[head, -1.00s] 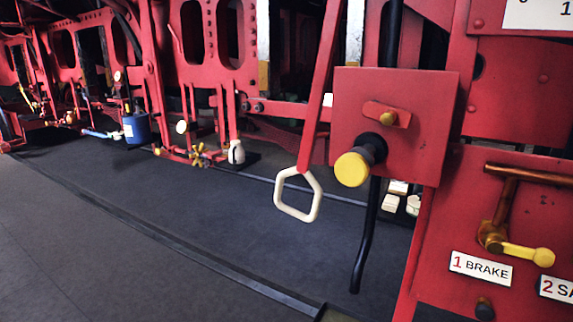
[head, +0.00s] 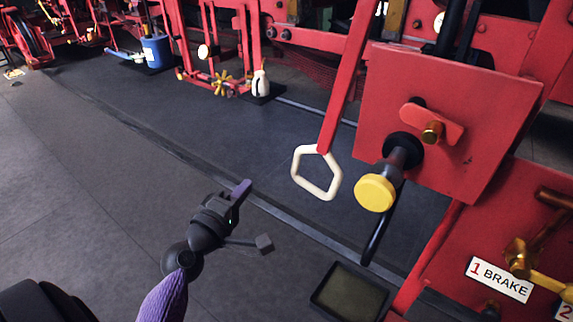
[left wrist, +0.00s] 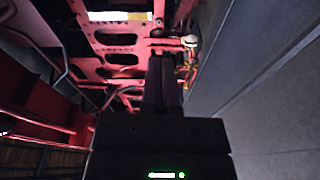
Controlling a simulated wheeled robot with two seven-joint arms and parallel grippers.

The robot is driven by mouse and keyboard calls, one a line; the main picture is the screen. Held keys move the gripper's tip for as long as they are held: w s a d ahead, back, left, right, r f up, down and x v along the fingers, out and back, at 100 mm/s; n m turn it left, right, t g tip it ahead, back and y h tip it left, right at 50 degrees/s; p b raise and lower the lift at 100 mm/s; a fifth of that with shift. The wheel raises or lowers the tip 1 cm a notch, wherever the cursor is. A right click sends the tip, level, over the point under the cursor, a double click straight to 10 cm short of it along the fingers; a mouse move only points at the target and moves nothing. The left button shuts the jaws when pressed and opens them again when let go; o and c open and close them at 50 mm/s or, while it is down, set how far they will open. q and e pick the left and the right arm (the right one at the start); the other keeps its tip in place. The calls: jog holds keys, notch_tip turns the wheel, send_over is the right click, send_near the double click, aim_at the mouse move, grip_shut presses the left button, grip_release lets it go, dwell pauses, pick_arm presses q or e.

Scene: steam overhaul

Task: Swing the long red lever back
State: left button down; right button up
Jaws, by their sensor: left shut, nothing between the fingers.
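The long red lever (head: 346,85) hangs down at the centre right of the head view, leaning slightly. A cream-coloured loop handle (head: 337,180) is at its lower end. My left gripper (head: 240,190) is below and left of the loop, apart from it, with its fingers shut and empty. The shut fingers also show in the left wrist view (left wrist: 163,85), pointing along the red frame; I cannot make out the lever there. My right gripper is not in view.
Right of the lever are a red plate (head: 480,110), a yellow knob (head: 374,193) and a black rod (head: 378,235). A BRAKE label (head: 499,280) is lower right. A dark tray (head: 348,295), blue bucket (head: 157,53) and white bottle (head: 260,85) are on the floor. The left floor is clear.

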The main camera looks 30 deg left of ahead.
pick_arm(q)
jog(key=w+d+p, duration=0.1)
jog(key=w+d, duration=0.2)
jog(key=w, duration=0.6)
jog(key=shift+f+p, duration=0.2)
jog(key=shift+p, duration=0.2)
jog(key=shift+f, duration=0.1)
